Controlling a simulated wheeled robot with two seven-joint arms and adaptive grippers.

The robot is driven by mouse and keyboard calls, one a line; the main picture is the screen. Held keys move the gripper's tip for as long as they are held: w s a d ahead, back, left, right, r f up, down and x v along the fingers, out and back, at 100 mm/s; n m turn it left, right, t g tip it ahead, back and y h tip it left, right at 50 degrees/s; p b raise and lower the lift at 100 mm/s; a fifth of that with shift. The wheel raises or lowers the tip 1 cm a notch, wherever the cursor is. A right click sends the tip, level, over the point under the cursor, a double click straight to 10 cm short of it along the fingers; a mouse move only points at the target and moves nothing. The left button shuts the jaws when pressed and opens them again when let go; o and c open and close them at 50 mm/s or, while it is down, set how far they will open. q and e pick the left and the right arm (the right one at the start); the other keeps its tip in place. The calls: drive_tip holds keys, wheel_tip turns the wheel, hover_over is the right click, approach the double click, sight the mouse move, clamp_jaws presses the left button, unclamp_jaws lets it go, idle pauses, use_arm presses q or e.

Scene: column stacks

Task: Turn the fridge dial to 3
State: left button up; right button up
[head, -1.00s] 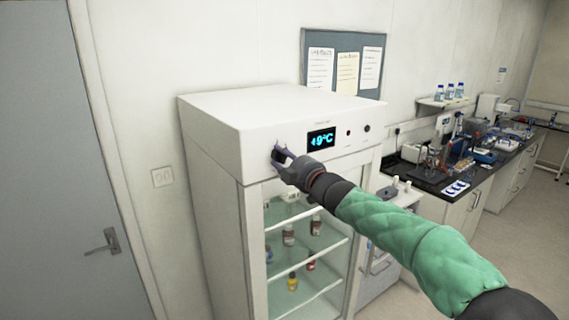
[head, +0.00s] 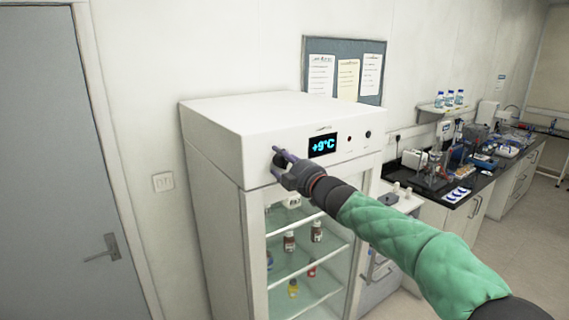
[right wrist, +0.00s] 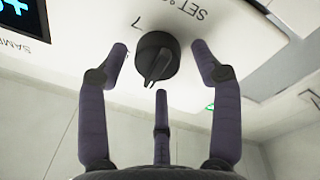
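The fridge (head: 225,150) is white, with a glass door and a blue-lit display (head: 322,145) that reads +9°C. Its dial (right wrist: 157,58) is a black round knob with a raised pointer ridge, aimed toward the bottom of the right wrist view. A printed 7 and the word SET show beside it. My right gripper (right wrist: 160,65) has its purple fingers spread around the dial, with gaps between the fingers and the knob. In the head view, the right gripper (head: 283,158) is at the left of the fridge's front panel and mostly hides the dial. My left gripper is out of view.
Small bottles (head: 289,240) stand on shelves behind the fridge's glass door. A black-topped bench (head: 450,180) with lab equipment runs along the wall at right. A grey door (head: 50,180) is at left. A notice board (head: 345,68) hangs behind the fridge.

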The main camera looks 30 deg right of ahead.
drive_tip(key=shift+d+f, duration=0.15)
drive_tip(key=s, duration=1.2)
drive_tip(key=shift+d+f, duration=0.25)
drive_tip(key=shift+f, duration=0.05)
drive_tip(key=shift+w, duration=0.1)
